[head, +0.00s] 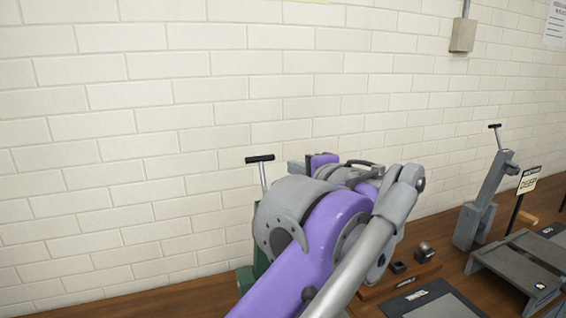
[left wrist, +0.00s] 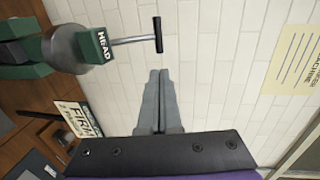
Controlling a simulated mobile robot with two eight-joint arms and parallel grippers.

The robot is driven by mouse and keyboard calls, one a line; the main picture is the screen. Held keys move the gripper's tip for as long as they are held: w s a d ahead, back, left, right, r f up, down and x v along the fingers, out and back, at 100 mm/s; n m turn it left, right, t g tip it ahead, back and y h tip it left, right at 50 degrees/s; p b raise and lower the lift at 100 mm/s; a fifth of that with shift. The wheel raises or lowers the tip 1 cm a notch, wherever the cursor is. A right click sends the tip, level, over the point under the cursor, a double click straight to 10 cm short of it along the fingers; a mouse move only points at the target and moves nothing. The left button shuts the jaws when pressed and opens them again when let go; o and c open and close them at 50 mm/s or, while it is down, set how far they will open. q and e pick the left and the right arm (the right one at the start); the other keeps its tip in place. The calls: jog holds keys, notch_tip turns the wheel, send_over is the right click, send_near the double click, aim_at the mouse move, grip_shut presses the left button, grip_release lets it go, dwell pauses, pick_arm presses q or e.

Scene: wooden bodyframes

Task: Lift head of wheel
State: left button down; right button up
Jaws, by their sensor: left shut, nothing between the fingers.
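In the left wrist view the head (left wrist: 92,45) is a green block with white "HEAD" lettering, joined to a grey rounded part. A thin grey rod runs from it to a black T-handle (left wrist: 158,35). In the head view the black T-handle (head: 260,158) stands up behind my arm, with a little green showing low down. My purple and grey left arm hides most of the device there. My left gripper (left wrist: 158,75) is shut and empty, its fingertips pointing at the wall side, just beyond the T-handle's end and apart from it. My right gripper is not in view.
A grey lever device (head: 480,205) with its own T-handle stands on the bench at right. Near it are a "DEEP" sign (head: 529,181), a grey stand (head: 515,268) and a small dark cube (head: 397,267). The brick wall (head: 150,120) closes the back. A "FIRM" sign (left wrist: 78,120) is beside the device.

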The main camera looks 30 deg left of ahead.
aim_at(272, 156)
pick_arm(q)
jog(key=x, duration=1)
jog(key=shift+w+a+f, duration=0.1)
jog(key=shift+w+a, duration=0.1)
jog(key=shift+a, duration=0.05)
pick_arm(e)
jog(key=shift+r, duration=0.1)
pick_arm(q)
jog(key=shift+w+a+r+p, duration=0.2)
jog(key=shift+w+a+p, duration=0.3)
jog(key=shift+a+p, duration=0.1)
jog(key=shift+w+a+r+p, duration=0.15)
jog(key=shift+w+a+p, duration=0.4)
jog(key=shift+a, duration=0.1)
jog(key=shift+s+d+f, duration=0.1)
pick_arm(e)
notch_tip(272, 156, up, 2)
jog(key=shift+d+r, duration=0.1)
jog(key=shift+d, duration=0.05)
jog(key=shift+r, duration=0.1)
